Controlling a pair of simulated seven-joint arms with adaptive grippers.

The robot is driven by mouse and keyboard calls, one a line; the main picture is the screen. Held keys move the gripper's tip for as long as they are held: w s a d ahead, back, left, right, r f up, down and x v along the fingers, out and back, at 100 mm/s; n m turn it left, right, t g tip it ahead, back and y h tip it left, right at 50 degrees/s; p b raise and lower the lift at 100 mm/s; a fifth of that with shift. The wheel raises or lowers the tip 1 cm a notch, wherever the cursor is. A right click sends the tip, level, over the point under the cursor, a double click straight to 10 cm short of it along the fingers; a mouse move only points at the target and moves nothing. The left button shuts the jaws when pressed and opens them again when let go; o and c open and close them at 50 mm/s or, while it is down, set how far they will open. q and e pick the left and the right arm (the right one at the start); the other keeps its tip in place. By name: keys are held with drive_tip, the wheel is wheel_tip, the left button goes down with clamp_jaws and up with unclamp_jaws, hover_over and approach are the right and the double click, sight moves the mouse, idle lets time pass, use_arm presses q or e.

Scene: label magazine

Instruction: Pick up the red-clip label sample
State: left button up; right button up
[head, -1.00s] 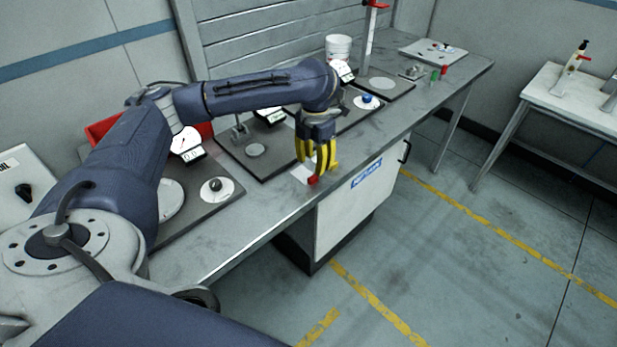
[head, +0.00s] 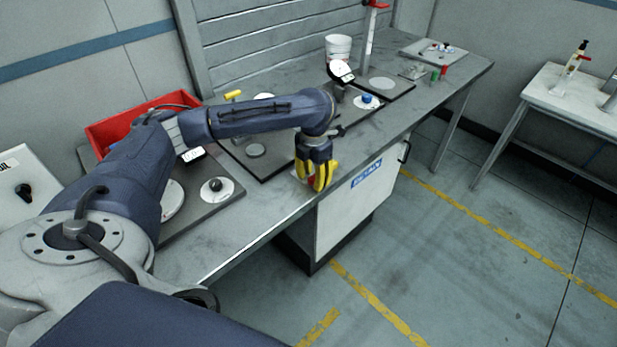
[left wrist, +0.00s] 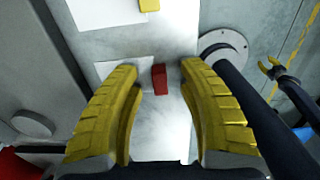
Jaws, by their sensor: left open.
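The red-clip label sample is a white sheet (left wrist: 107,72) with a small red clip (left wrist: 159,79) near its edge, on the grey bench in the left wrist view. My left gripper (left wrist: 160,70) is open, with its yellow fingers on either side of the red clip. A gap shows between clip and fingers. In the head view, my left gripper (head: 318,186) points down at the bench's front edge. The red clip (head: 311,180) shows there partly behind the fingers. Small yellow fingers, apparently my right gripper (left wrist: 270,67), show far off at the right; their opening is too small to judge.
Another white sheet (left wrist: 100,12) with a yellow clip (left wrist: 149,4) lies further up in the left wrist view. Dial gauges on dark plates, a red bin (head: 105,133) and a white bucket (head: 338,46) stand on the bench. The floor in front is clear.

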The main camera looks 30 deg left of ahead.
use_arm(q)
clamp_jaws()
drive_tip(key=shift+r, duration=0.15)
idle(0.4)
